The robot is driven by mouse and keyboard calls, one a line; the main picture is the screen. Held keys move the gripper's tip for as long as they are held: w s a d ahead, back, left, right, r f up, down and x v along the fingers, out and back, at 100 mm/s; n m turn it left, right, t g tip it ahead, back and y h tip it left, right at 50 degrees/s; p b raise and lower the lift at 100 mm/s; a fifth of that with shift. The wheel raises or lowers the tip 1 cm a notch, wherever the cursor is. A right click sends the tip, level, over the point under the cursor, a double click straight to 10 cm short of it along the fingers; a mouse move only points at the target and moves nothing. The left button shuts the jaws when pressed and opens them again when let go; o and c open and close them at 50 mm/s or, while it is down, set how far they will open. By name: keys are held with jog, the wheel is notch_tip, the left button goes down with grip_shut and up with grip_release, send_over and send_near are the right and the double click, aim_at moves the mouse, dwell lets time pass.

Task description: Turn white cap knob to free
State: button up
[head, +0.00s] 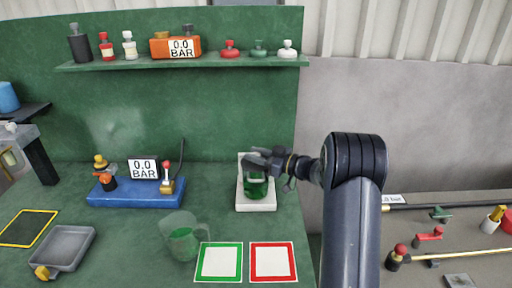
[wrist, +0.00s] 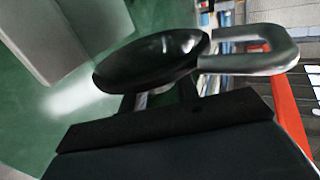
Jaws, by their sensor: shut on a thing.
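A white-topped knob (head: 287,48) stands at the right end of the wall shelf; it looks like the white cap knob, and my gripper is well below it. My gripper (head: 264,163) is at the top of a dark green cup (head: 256,188), which is at a white block-like stand. It is shut on the cup; the fingers' exact contact is hard to make out. In the wrist view, a dark oval rim with a grey loop handle (wrist: 262,50) lies just beyond my gripper (wrist: 160,98). The fingertips are mostly hidden there.
The shelf (head: 180,64) also holds red and green knobs, bottles and an orange gauge. A blue gauge base (head: 135,193), a clear jug (head: 180,242), a grey tray (head: 65,252) and green- and red-bordered squares are on the bench. Pipes with valves lie at right.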

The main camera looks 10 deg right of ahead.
jog(key=n+g+y, duration=0.1)
jog(key=n+g, duration=0.1)
jog(key=g, duration=0.1)
jog(key=n+g+y+p, duration=0.1)
jog(key=n+g+y, duration=0.1)
jog(key=n+g, duration=0.1)
jog(key=shift+w+g, duration=0.1)
jog(key=shift+g, duration=0.5)
jog(key=shift+n+g+y, duration=0.4)
jog(key=shift+n+g, duration=1.2)
jog(key=shift+g, duration=0.8)
jog(key=shift+n+g+p, duration=0.3)
jog(key=shift+n+g, duration=0.2)
jog(key=shift+g, duration=0.3)
jog(key=o, duration=0.9)
jog(key=shift+o, duration=0.2)
